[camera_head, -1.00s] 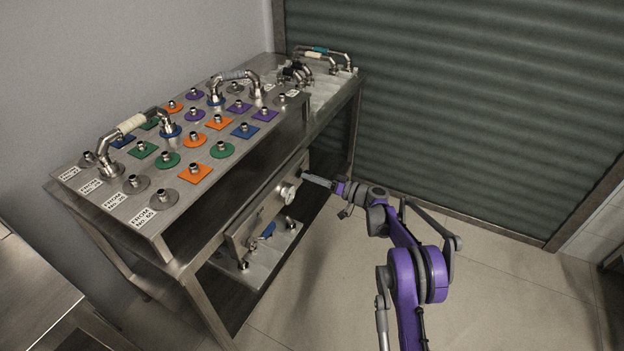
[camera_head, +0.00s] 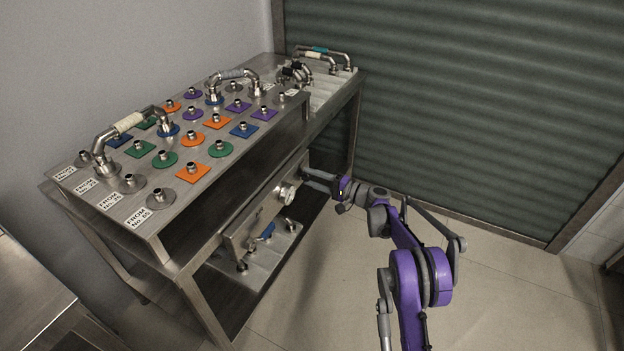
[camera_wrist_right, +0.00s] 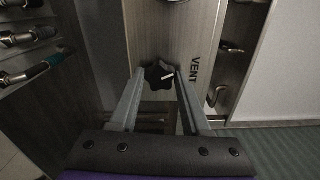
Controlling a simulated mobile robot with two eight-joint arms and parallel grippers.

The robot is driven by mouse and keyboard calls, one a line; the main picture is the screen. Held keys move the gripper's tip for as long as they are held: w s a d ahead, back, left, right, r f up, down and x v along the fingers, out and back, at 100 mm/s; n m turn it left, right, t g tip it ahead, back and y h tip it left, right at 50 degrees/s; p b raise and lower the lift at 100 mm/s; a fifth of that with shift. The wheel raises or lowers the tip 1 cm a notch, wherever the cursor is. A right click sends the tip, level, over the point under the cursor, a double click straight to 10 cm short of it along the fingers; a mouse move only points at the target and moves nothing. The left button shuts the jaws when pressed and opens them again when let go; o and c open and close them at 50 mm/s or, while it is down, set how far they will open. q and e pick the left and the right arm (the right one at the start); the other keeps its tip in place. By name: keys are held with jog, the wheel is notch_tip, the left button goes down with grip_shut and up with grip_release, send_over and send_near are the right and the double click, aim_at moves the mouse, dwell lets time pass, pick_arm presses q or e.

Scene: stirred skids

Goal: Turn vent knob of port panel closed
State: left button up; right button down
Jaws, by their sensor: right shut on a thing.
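The vent knob (camera_wrist_right: 160,76) is a dark, lobed knob with a white mark, on the metal port panel (camera_wrist_right: 150,32). The printed word VENT runs beside it in the right wrist view. My right gripper (camera_wrist_right: 160,74) has one finger on each side of the knob and is shut on it. My left gripper is not in view.
A pale round knob (camera_head: 287,193) sits on the panel just left of my fingers. A blue-handled valve (camera_head: 267,231) is on the lower shelf. Pipe fittings and coloured plates cover the bench top (camera_head: 170,205). The floor (camera_head: 500,260) on the right is clear.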

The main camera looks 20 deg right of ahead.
jog(key=m, duration=0.4)
jog(key=shift+m, duration=0.3)
dwell(0.3)
jog(key=shift+c, duration=1.8)
grip_release()
jog(key=shift+s+d, duration=0.1)
jog(key=p+v, duration=0.1)
jog(key=v, duration=0.9)
jog(key=shift+s+d, duration=0.2)
